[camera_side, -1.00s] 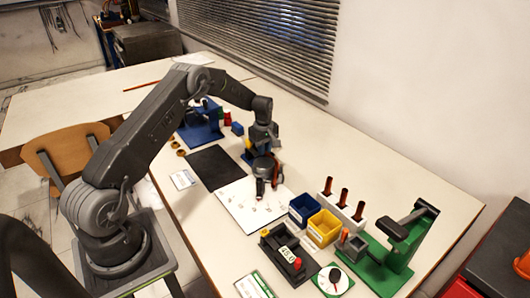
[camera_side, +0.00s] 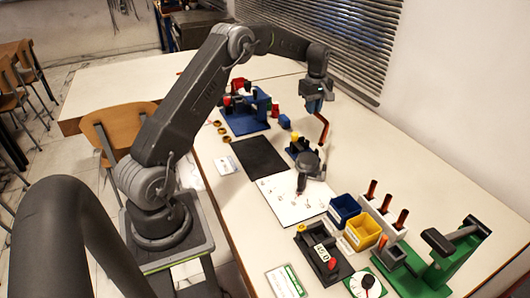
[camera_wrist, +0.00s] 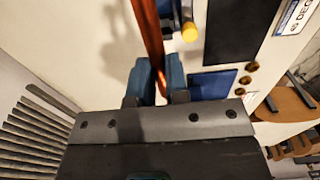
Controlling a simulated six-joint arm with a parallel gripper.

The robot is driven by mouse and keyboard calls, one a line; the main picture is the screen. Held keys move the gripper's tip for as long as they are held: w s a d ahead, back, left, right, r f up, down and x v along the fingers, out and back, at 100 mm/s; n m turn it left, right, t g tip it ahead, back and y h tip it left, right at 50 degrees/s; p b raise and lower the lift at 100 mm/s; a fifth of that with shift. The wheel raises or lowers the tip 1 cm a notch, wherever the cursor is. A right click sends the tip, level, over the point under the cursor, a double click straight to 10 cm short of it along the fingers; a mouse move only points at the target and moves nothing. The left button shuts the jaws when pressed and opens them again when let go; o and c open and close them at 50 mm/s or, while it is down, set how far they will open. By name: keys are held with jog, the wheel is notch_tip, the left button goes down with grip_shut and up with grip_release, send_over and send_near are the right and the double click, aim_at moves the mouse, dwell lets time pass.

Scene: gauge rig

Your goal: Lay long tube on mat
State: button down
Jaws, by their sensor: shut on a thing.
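My gripper (camera_side: 315,106) is raised over the far right part of the table, shut on a copper-red tube (camera_side: 323,128). The tube hangs below the jaws, looks bent in the side view, and is clear of the mat. In the wrist view the tube (camera_wrist: 150,35) runs up from between the blue fingers (camera_wrist: 158,82) to the top edge, where it is cut off. A flat black mat (camera_side: 258,157) lies bare on the table, left of and nearer than the gripper. The mat also shows in the wrist view (camera_wrist: 232,30).
A blue stand with a yellow knob (camera_side: 297,143) and a dark round fixture (camera_side: 305,165) stand between gripper and white sheet (camera_side: 288,205). A blue rig (camera_side: 245,115) stands beyond the mat. A white rack (camera_side: 385,217) holds several shorter tubes. Bins (camera_side: 362,232) stand nearby.

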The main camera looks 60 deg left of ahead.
jog(key=s+a+n, duration=0.7)
jog(key=s+a, duration=0.2)
jog(key=s, duration=0.1)
jog(key=n, duration=0.6)
send_over(242, 149)
notch_tip(242, 149, down, 18)
jog(key=shift+f+n, duration=0.15)
jog(key=shift+n, duration=0.15)
jog(key=c, duration=1.1)
grip_release()
